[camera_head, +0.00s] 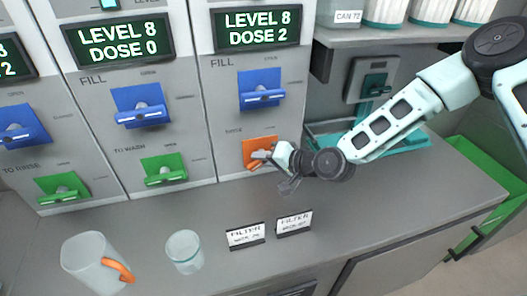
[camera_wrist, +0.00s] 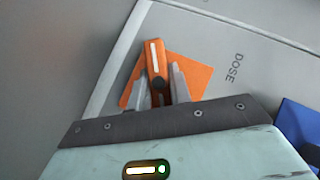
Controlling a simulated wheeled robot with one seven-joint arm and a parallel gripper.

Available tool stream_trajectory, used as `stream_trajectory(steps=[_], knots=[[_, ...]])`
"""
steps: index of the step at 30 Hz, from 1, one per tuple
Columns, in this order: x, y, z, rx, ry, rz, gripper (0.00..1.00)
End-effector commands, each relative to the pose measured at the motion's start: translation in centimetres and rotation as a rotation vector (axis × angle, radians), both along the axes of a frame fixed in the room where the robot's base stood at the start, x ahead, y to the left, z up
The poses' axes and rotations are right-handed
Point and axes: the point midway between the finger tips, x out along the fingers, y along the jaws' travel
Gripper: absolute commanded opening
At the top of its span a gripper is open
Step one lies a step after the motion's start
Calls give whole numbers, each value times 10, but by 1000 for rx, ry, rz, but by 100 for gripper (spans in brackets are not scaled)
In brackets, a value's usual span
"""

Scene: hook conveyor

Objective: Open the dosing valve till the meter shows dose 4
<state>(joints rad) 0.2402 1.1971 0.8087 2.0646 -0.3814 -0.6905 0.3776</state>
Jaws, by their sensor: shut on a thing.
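The orange dosing valve (camera_head: 262,148) sits low on the right-hand panel, below a blue fill valve (camera_head: 262,90). My gripper (camera_head: 262,158) is at the orange valve. In the wrist view its two fingers stand on either side of the orange handle (camera_wrist: 156,62), and my gripper (camera_wrist: 160,88) is shut on it. The word DOSE is printed beside the orange plate (camera_wrist: 194,74). The meter (camera_head: 257,28) above this panel reads LEVEL 8, DOSE 2.
The middle panel's meter (camera_head: 117,40) reads LEVEL 8, DOSE 0. Its green valve (camera_head: 164,169) is left of my gripper. A jug (camera_head: 92,262), a glass (camera_head: 184,251) and two filter cards (camera_head: 245,236) stand on the counter. A shelf with containers (camera_head: 385,12) is at upper right.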

Motion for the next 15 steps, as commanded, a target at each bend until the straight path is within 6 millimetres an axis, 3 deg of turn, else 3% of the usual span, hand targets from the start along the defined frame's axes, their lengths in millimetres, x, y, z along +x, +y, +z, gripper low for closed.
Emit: stream_trajectory(steps=[15], knots=[[0,0,1,-310,-91,1,0]])
